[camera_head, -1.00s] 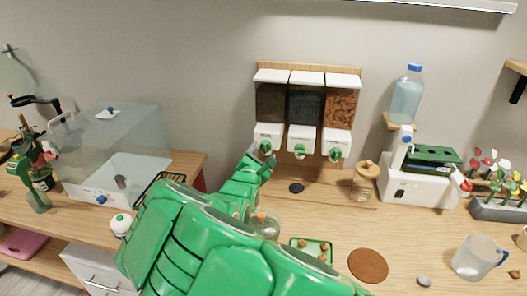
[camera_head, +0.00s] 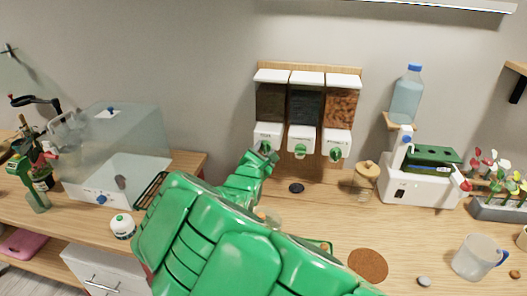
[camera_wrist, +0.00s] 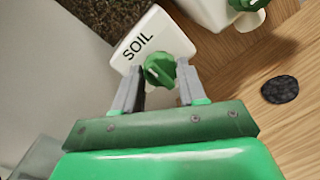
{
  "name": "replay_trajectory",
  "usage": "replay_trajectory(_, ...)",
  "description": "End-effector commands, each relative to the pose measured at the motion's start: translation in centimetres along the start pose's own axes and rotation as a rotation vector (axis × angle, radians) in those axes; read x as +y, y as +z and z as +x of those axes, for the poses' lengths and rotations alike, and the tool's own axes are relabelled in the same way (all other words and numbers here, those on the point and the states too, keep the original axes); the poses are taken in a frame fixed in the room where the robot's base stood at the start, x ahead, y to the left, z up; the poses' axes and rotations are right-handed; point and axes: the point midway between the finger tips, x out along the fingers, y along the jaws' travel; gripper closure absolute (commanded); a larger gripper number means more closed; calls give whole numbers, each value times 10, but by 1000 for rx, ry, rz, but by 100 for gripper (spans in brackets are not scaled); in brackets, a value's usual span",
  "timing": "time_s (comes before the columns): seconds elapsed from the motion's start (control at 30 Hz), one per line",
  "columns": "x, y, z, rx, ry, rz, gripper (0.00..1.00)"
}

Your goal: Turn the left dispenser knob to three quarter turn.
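The left dispenser (camera_head: 270,102) hangs on the wall board with dark soil inside. Its white spout front is marked SOIL (camera_wrist: 138,47) and carries a green knob (camera_wrist: 160,71) with a pale mark on it. My gripper (camera_head: 264,156) is at this knob in the head view and partly hides it. In the wrist view my gripper (camera_wrist: 160,72) has its two grey fingers apart, one on each side of the knob, with the knob at the tips. I see no firm grip on it. The SOIL label looks tilted in this view.
The middle dispenser (camera_head: 305,104) and right dispenser (camera_head: 340,106) hang close beside, with green knobs. A dark disc (camera_head: 296,188) lies on the table below. A corked jar (camera_head: 364,181) and a white machine (camera_head: 418,184) stand right. A clear box (camera_head: 118,150) stands left.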

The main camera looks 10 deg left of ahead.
Motion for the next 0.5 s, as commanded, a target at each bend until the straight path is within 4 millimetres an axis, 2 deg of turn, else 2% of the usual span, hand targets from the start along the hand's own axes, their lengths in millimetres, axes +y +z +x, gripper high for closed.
replay_trajectory(0.03,-1,0,0,0,-1,0,83)
replay_trajectory(0.1,-1,0,0,0,-2,0,90)
replay_trajectory(0.5,-1,0,0,7,-7,93,90)
